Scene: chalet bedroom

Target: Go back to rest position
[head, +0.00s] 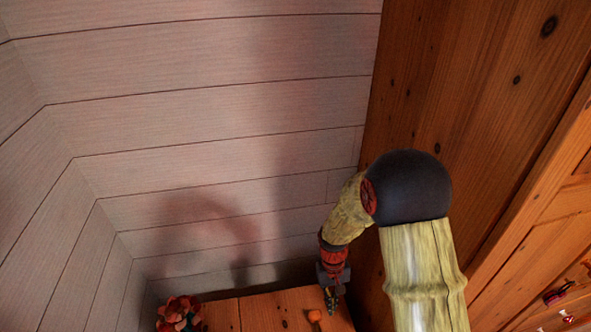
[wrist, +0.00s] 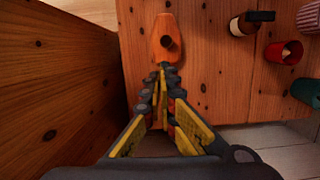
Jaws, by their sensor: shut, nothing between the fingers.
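My gripper (head: 331,299) hangs down at the end of my arm, low in the head view, over a wooden surface (head: 270,304). In the wrist view, its yellow and black fingers (wrist: 162,72) come together at the tips. It is shut, with nothing between the fingers. Just beyond the fingertips is an orange object (wrist: 158,30) with a dark round knob. An orange object also shows beside the gripper in the head view (head: 314,315). I cannot tell whether the fingertips touch it.
A red succulent-like plant (head: 179,313) is at lower left. A wooden panel (head: 450,90) stands close behind my arm; a plank wall (head: 200,120) lies left.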

